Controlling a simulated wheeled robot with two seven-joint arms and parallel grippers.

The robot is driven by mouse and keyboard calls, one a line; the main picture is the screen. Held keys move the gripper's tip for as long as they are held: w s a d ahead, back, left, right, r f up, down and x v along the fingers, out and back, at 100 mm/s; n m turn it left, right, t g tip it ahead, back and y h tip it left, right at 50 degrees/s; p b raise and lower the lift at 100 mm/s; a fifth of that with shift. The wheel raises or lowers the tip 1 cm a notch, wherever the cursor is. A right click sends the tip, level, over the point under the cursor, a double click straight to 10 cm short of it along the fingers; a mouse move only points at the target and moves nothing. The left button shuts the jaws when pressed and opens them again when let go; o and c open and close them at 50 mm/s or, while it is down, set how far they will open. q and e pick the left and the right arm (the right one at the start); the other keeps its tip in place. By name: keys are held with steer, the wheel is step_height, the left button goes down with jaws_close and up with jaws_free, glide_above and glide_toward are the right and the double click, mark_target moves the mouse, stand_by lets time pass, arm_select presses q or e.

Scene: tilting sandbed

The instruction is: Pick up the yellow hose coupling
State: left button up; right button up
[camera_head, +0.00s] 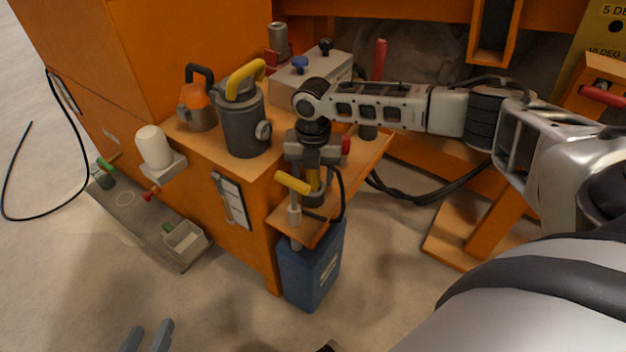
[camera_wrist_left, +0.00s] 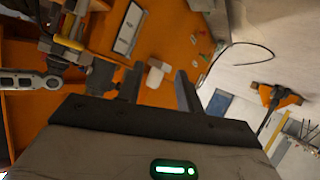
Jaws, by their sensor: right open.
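A narrow yellow piece, likely the yellow hose coupling (camera_head: 312,178), shows upright below my right gripper, at a dark holder on the small orange shelf. Its upper part is hidden by the gripper. My right gripper (camera_head: 313,172) points down over it with its jaws open; I cannot tell whether the fingers touch it. A yellow lever (camera_head: 292,183) on a grey post stands just in front. The right gripper also shows in the left wrist view, at the upper left, small and blurred. My left gripper (camera_head: 147,337) is low at the bottom edge, open and empty; its spread fingers show in the left wrist view (camera_wrist_left: 159,88).
On the orange bench (camera_head: 205,145) stand a grey pitcher (camera_head: 242,122) with a yellow handle and an orange-topped pot (camera_head: 197,112). A blue container (camera_head: 311,270) sits under the small shelf. A grey tray (camera_head: 150,225) lies on the floor at left. Black hoses hang behind the shelf.

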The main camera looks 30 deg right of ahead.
steer(key=c, duration=1.1)
steer(key=shift+r, duration=0.1)
